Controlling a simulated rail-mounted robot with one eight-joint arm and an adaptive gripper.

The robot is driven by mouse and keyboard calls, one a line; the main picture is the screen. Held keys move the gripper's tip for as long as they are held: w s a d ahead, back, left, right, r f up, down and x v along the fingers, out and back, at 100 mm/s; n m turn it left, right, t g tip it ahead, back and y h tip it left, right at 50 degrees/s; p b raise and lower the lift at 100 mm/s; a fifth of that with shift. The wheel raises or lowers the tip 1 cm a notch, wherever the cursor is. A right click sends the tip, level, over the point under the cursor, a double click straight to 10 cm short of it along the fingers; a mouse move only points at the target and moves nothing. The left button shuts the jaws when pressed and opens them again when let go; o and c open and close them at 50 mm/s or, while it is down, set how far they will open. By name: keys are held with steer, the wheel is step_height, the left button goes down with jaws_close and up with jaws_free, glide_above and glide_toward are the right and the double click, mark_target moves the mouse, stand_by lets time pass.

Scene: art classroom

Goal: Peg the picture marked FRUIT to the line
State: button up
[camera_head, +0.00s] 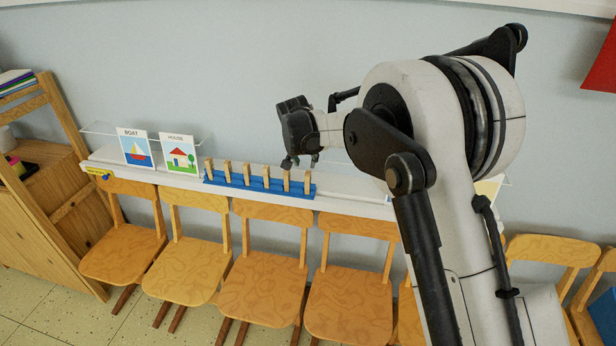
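Two picture cards stand upright on the narrow white shelf: BOAT (136,148) at the left and HOUSE (179,153) beside it. No card reading FRUIT shows. A pale yellowish edge (489,188) shows at the right of my arm, too covered to identify. Several wooden pegs (247,174) stand in a row in a blue holder (222,183) on the shelf. My gripper (301,161) points down above the right end of this row. Its dark fingertips look apart, with nothing visible between them. No hanging line can be made out clearly.
The white shelf (102,156) runs along the wall behind a row of wooden chairs (262,281). A wooden shelf unit (52,228) stands at the left. A blue object (604,312) is at the lower right. My arm hides the shelf's right part.

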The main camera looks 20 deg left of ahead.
mark_target(307, 174)
steer(key=b+x, duration=0.4)
steer(key=x, duration=0.7)
jaws_close()
steer(key=shift+r, duration=0.1)
steer(key=shift+r, duration=0.1)
steer(key=shift+r+p, duration=0.55)
steer(key=shift+r, duration=2.4)
steer(key=shift+s, duration=0.15)
steer(key=shift+s+d+r+b, duration=0.1)
steer(key=shift+s+r+b, duration=0.05)
steer(key=shift+s, duration=0.65)
steer(key=shift+s+r+b, duration=0.2)
steer(key=shift+s, duration=0.55)
steer(key=shift+s+d+r+b, duration=0.1)
steer(key=shift+s+r+b, duration=0.05)
steer(key=shift+s, duration=0.65)
